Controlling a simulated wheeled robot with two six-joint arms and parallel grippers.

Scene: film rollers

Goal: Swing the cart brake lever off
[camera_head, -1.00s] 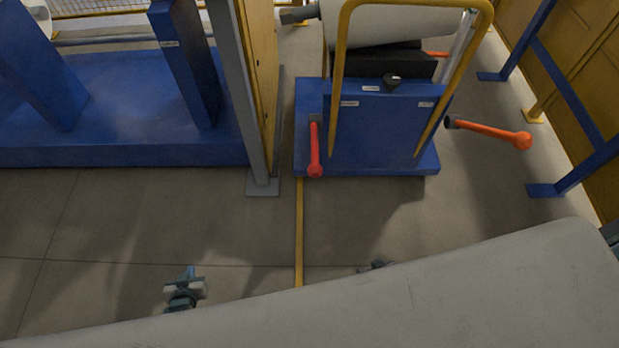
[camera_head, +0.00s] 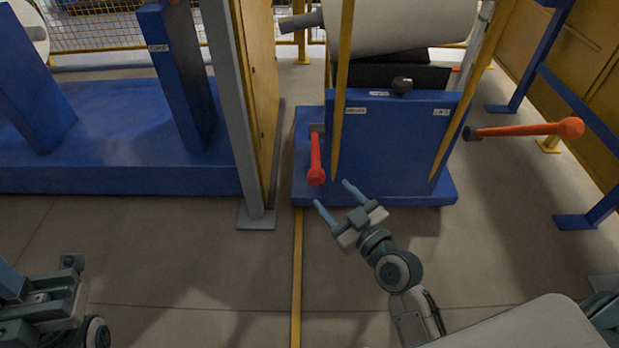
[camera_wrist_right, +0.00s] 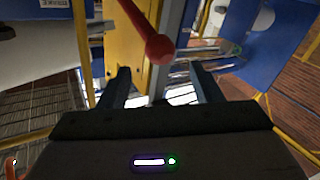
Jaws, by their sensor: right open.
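The blue cart (camera_head: 390,150) stands ahead with two levers. A red lever (camera_head: 316,160) with a round knob hangs down at its front left. An orange lever (camera_head: 525,130) sticks out to its right. The cart's small labels are too small to read. My right gripper (camera_head: 333,193) is open and empty, just below and right of the red knob. In the right wrist view the red lever (camera_wrist_right: 158,45) reaches down from the top, its knob ahead of the gap between my fingers (camera_wrist_right: 160,88), apart from both. My left gripper (camera_head: 45,300) is at the lower left, partly cut off; its jaws are unclear.
A yellow frame (camera_head: 342,90) rises from the cart around a large pale roll (camera_head: 400,22). A grey post (camera_head: 235,110) stands left of the cart, beside a blue machine base (camera_head: 110,130). Blue stands (camera_head: 572,95) are at the right. The floor before the cart is clear.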

